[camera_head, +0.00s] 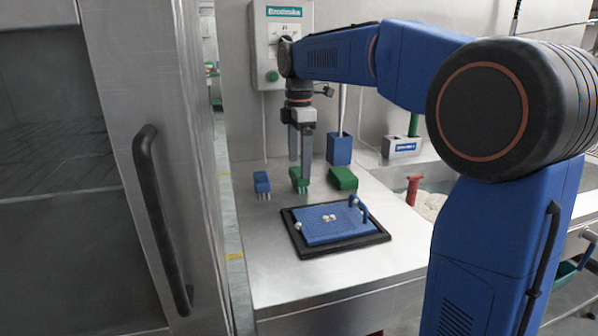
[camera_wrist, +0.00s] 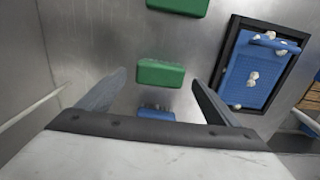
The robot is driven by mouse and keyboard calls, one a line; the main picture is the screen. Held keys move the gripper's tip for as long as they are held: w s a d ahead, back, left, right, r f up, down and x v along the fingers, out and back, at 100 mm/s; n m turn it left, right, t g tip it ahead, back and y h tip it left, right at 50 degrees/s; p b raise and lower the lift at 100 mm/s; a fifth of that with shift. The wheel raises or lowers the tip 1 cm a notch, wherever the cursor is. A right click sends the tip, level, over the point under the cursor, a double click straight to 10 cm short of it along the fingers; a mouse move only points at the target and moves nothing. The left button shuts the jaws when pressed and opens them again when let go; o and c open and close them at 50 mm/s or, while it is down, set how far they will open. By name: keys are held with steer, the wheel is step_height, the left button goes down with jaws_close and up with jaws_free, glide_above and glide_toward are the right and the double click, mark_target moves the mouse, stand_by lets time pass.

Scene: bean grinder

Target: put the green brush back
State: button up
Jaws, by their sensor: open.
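The green brush (camera_head: 298,180) stands on the steel table, pale bristles down, between a blue brush and a larger green block. In the wrist view the green brush (camera_wrist: 160,73) lies between the two finger tips. My gripper (camera_head: 301,170) is open and points down at the green brush; it also shows in the wrist view (camera_wrist: 158,77). One finger hides part of the brush in the head view. I cannot tell whether the fingers touch it. The larger green block (camera_head: 343,178) sits to the right; it is at the top of the wrist view (camera_wrist: 178,5).
The blue brush (camera_head: 262,183) stands close on the left. A blue tray (camera_head: 318,230) with small white pieces lies on a black base in front. A tall blue holder (camera_head: 339,150) stands behind. A sink with a red-handled thing (camera_head: 413,189) is right. The table front is clear.

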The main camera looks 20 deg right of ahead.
mark_target(299, 172)
step_height(299, 172, up, 8)
stand_by(0.4)
steer(key=shift+s+f, duration=0.1)
